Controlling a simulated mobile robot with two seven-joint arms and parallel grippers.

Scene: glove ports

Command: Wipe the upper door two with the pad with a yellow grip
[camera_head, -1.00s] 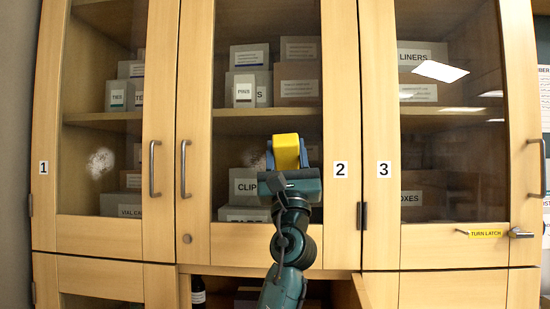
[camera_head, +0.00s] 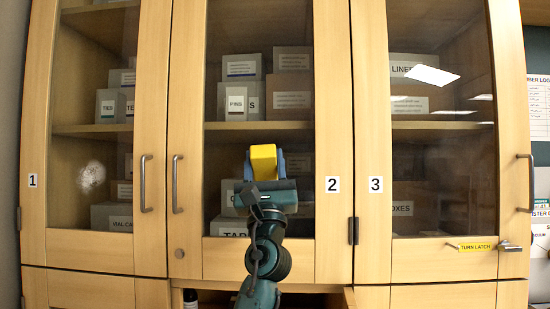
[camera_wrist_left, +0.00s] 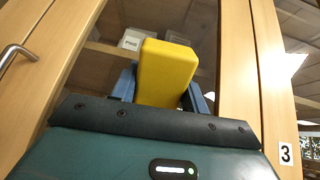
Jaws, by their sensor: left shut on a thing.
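My left gripper (camera_head: 264,166) is shut on the yellow grip of the pad (camera_head: 263,160) and holds it up in front of upper door two. The yellow block also shows large between the blue fingers in the left wrist view (camera_wrist_left: 166,72). The pad's wiping face is hidden behind the grip, and I cannot tell whether it touches the glass. Upper door two (camera_head: 333,120) is a shut wooden-framed glass door, labelled 2 at its right, with its handle (camera_head: 177,184) at the left. My right gripper is not in view.
Upper door one (camera_head: 154,110) has a whitish smudge (camera_head: 91,176) on its glass. Door three (camera_head: 372,110) has a latch handle (camera_head: 510,246) beside a yellow TURN LATCH label (camera_head: 475,247). Boxes stand on shelves behind the glass. An open space below door two holds a dark bottle (camera_head: 190,299).

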